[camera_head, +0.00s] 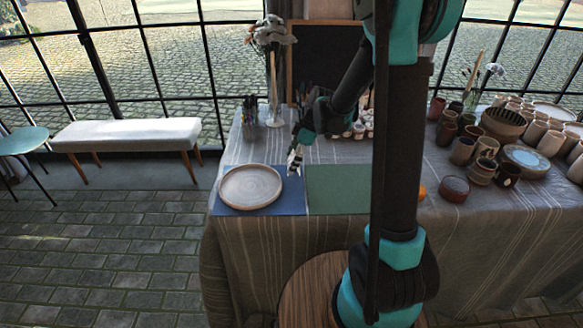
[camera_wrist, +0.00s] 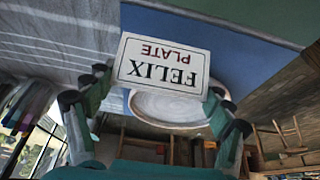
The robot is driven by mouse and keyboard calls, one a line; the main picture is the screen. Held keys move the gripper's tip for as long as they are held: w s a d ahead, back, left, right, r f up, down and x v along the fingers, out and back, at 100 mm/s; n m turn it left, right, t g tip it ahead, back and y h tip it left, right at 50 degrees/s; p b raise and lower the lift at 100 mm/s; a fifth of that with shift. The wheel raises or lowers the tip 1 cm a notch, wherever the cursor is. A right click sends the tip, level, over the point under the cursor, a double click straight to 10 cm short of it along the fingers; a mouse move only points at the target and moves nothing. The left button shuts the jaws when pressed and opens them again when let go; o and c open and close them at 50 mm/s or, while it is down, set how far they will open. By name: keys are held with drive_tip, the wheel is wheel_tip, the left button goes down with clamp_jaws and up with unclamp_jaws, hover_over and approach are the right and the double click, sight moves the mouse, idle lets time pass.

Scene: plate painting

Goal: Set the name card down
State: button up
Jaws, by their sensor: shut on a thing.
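The name card (camera_wrist: 163,63) is a small white card reading "FELIX PLATE", upside down in the wrist view. My gripper (camera_wrist: 160,86) is shut on it, with a finger at each side. In the head view my gripper (camera_head: 303,137) points down over the back right of the blue mat (camera_head: 289,206), and the card shows nearly edge-on as a thin pale strip (camera_head: 296,160). The round pale plate (camera_head: 250,187) lies on the blue mat, left of the card. In the wrist view the plate (camera_wrist: 150,106) is partly hidden behind the card.
A green mat (camera_head: 337,190) lies right of the blue one, partly behind my arm. A brush holder (camera_head: 250,110) and a flower vase (camera_head: 274,112) stand at the back. Several pots and bowls (camera_head: 481,170) crowd the right side. The striped cloth (camera_head: 240,152) behind the plate is bare.

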drive_tip(key=shift+f, duration=1.6)
drive_tip(key=o, duration=0.7)
drive_tip(key=shift+f, duration=0.1)
drive_tip(key=v, duration=1.1)
drive_tip(key=s+d+f+m+t+h, duration=0.2)
drive_tip(key=s+d+f+m, duration=0.1)
drive_tip(key=s+d+m, duration=0.4)
drive_tip(key=s+d+f+m+t+h, duration=0.2)
drive_tip(key=s+d+m, duration=0.4)
drive_tip(key=s+m, duration=0.5)
drive_tip(key=shift+s+d+f+h, duration=0.3)
drive_tip(key=shift+s+d+f, duration=0.05)
drive_tip(key=shift+s, duration=1.25)
